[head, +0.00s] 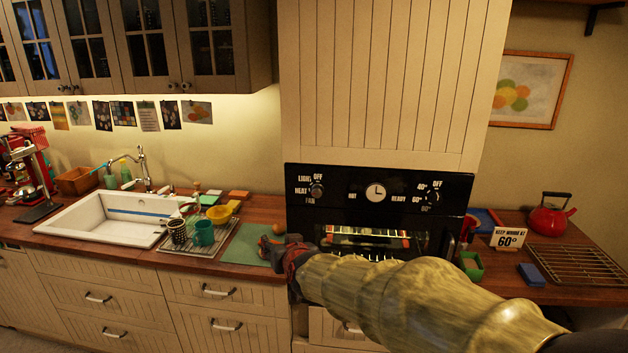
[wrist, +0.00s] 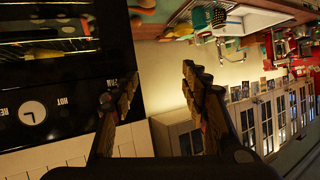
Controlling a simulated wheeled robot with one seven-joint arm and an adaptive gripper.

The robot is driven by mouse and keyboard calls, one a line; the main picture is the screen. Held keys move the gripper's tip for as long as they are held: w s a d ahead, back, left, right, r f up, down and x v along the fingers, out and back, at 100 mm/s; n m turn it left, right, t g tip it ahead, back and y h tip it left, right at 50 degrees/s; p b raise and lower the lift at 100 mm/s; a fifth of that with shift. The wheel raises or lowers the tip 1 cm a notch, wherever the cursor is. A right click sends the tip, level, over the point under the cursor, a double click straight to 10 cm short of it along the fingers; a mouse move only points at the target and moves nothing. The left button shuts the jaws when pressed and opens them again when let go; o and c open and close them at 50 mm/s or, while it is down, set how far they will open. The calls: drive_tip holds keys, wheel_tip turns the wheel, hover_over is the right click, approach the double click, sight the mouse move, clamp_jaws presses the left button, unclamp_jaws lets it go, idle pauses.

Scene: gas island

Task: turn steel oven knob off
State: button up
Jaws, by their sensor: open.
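The black oven panel (head: 340,180) is set in the cream wall unit. Its left knob (head: 317,191) looks greyish and sits among the words LIGHT, OFF, HEAT and FAN. Its right knob (head: 434,198) is dark, beside OFF and the temperature marks. The pointer directions are too small to read surely. My gripper (head: 273,246) is below and left of the left knob, apart from it, in front of the counter edge. In the wrist view, my gripper (wrist: 158,85) has its two fingers spread with nothing between them. Neither knob is clearly visible there; the panel's clock (wrist: 32,112) appears upside down.
The sink (head: 110,218), a drying rack with cups (head: 200,243) and a green mat (head: 248,245) lie left of the oven. Space before the panel's left knob looks clear.

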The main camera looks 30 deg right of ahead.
drive_tip(key=w+d+r+m+t+h+p, duration=0.2)
drive_tip(key=w+d+h+p, duration=0.1)
drive_tip(key=w+d, duration=0.4)
drive_tip(key=m+h+p, duration=0.3)
drive_tip(key=h, duration=0.3)
approach(316, 195)
drive_tip(key=x, duration=0.9)
drive_tip(key=shift+w+d+p, duration=0.1)
drive_tip(key=shift+d+p, duration=0.1)
drive_tip(key=shift+p, duration=0.2)
drive_tip(key=shift+c, duration=1.1)
drive_tip(key=c, duration=0.9)
